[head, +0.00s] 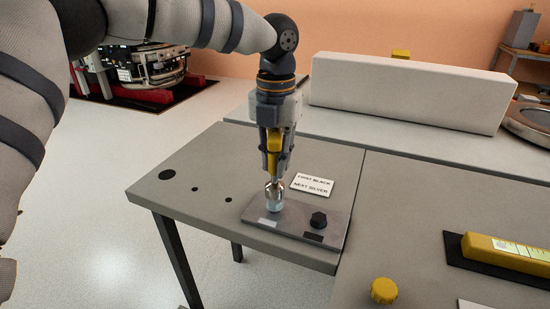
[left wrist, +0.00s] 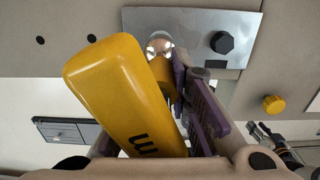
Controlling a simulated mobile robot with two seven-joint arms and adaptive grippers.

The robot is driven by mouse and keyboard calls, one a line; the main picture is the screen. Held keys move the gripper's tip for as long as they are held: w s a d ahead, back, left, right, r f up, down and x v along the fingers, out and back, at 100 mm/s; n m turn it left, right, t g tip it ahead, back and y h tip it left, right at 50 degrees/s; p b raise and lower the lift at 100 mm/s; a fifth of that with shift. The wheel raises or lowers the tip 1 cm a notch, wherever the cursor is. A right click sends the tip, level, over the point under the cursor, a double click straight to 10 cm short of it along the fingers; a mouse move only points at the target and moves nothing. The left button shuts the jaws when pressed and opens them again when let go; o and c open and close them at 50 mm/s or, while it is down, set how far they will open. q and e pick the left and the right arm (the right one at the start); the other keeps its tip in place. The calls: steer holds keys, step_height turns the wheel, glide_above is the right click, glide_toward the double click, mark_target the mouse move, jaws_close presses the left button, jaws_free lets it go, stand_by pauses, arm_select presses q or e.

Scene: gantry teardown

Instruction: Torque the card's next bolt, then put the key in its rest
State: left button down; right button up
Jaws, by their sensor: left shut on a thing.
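The card (head: 312,184) reads "FIRST BLACK / NEXT SILVER" and lies behind the grey bolt plate (head: 325,236). My left gripper (head: 273,172) is shut on the yellow key (head: 274,142) and holds it upright over the plate's left part. In the left wrist view the yellow key (left wrist: 125,90) fills the middle. Its shiny round lower end (head: 274,190) is at a pale silver bolt (head: 275,206); how fully it is seated is unclear. The black bolt (head: 318,220) stands apart to the right. I cannot make out the key's rest. My right gripper (left wrist: 262,134) seems to show small at lower right.
A yellow knob (head: 384,290) and a yellow bar with a scale (head: 507,249) on a dark pad (head: 455,248) are at right. A long pale block (head: 410,92) stands behind. Dark holes (head: 167,174) mark the table's left part, otherwise clear.

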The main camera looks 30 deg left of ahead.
mark_target(275, 172)
arm_select(q)
steer(key=shift+f, duration=0.8)
steer(key=shift+f, duration=0.6)
steer(key=m, duration=0.4)
steer(key=shift+f, duration=0.2)
steer(key=m, duration=0.2)
steer(key=shift+r+m, duration=0.1)
steer(key=shift+m, duration=0.3)
